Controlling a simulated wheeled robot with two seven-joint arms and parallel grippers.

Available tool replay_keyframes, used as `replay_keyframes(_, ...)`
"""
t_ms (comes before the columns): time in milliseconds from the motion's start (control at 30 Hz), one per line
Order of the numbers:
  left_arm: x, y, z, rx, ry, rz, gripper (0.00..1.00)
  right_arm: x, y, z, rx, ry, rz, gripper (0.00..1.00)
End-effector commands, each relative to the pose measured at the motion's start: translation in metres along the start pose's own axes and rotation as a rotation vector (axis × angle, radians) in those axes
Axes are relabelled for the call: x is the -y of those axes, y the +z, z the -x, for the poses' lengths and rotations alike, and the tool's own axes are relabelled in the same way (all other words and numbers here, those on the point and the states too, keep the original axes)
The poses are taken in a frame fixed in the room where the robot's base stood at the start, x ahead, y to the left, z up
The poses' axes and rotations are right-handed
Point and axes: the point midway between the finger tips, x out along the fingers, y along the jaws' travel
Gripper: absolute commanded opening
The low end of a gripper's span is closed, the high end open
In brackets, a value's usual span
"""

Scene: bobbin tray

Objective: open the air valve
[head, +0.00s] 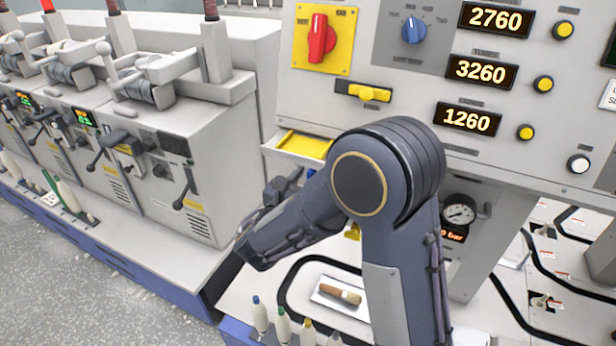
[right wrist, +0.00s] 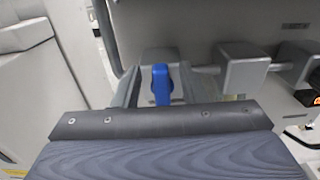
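The air valve shows as a blue handle (right wrist: 162,84) in the right wrist view, standing upright in front of a grey block (right wrist: 160,56). My right gripper (right wrist: 160,88) is open, with one finger on each side of the handle and a gap on both sides. A round pressure gauge (head: 459,213) hangs below the panel, above a red display (head: 453,236) showing "0 bar", partly covered. My left gripper is not in view.
The control panel (head: 420,100) carries a red switch (head: 321,38), a blue knob (head: 414,30) and lit displays. A yellow-lined tray (head: 303,145) juts out below it. Grey winding units (head: 150,150) stand left.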

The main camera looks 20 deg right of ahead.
Motion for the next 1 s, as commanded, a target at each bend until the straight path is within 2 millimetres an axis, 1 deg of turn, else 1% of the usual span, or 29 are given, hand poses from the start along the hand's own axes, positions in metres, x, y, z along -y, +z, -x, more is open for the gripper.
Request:
replay_keyframes(200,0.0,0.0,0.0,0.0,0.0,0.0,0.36,0.0,0.0,-0.001,0.0,0.0,0.0,0.38)
replay_keyframes(233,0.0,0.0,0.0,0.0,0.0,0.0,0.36,0.0,0.0,-0.001,0.0,0.0,0.0,0.37)
replay_keyframes(500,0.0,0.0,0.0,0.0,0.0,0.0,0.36,0.0,0.0,-0.001,0.0,0.0,0.0,0.02)
replay_keyframes(533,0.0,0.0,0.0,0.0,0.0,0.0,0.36,0.0,0.0,-0.001,0.0,0.0,0.0,0.0)
replay_keyframes(767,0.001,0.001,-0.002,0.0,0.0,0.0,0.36,0.0,-0.001,-0.001,-0.001,0.0,-0.012,0.0)
replay_keyframes(1000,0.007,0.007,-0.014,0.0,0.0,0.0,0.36,0.003,-0.004,0.0,0.0,0.0,-0.104,0.0)
